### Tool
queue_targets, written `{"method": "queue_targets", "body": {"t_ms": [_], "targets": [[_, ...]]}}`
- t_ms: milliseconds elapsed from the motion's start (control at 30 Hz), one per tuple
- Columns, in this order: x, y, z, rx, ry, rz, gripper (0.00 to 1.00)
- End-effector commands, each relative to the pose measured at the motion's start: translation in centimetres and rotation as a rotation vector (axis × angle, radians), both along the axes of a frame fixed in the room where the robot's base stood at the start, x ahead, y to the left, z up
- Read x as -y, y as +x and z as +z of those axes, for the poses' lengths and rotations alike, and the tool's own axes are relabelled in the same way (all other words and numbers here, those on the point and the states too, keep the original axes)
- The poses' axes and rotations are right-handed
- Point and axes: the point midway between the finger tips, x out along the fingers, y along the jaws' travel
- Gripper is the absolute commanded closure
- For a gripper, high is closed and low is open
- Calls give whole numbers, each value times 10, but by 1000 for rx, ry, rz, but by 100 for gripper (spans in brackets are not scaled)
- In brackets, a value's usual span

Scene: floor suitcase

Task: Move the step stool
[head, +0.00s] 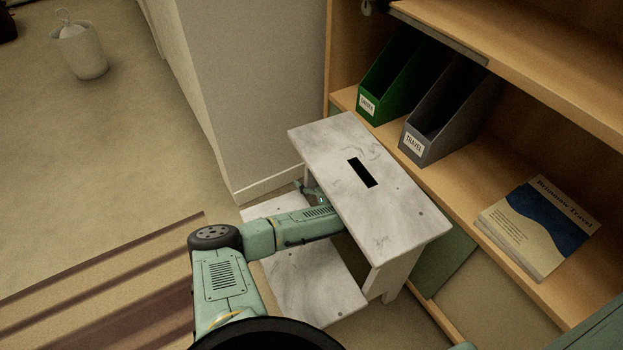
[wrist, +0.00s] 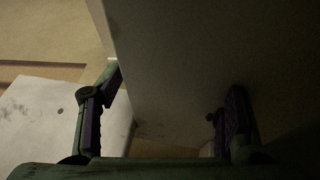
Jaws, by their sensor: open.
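The step stool (head: 395,205) is white with a marbled, worn finish, a slotted top step and a lower step (head: 310,290) on its left. It stands upright on the floor against the shelf. My gripper (head: 312,192) reaches in between the two steps, and the top step partly hides it. In the wrist view my gripper (wrist: 172,95) has its two fingers apart. A dark, shaded panel of the stool (wrist: 180,50) fills much of that view, and the lower step (wrist: 38,120) shows at left. I cannot tell whether the fingers touch the stool.
The wooden shelf (head: 480,220) borders the stool on the right, with a green file holder (head: 385,85), a grey file holder (head: 440,125) and a book (head: 537,228). A wall corner (head: 245,100) stands behind. A striped rug (head: 110,285) lies at left; open floor lies beyond.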

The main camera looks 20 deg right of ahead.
Motion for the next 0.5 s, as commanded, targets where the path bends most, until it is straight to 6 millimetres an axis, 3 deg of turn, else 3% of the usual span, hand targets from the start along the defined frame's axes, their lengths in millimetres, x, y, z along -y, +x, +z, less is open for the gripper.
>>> {"method": "queue_targets", "body": {"t_ms": [167, 500], "targets": [[3, -4, 3, 2, -3, -5, 36], [15, -51, 22, 0, -3, -5, 36]]}}
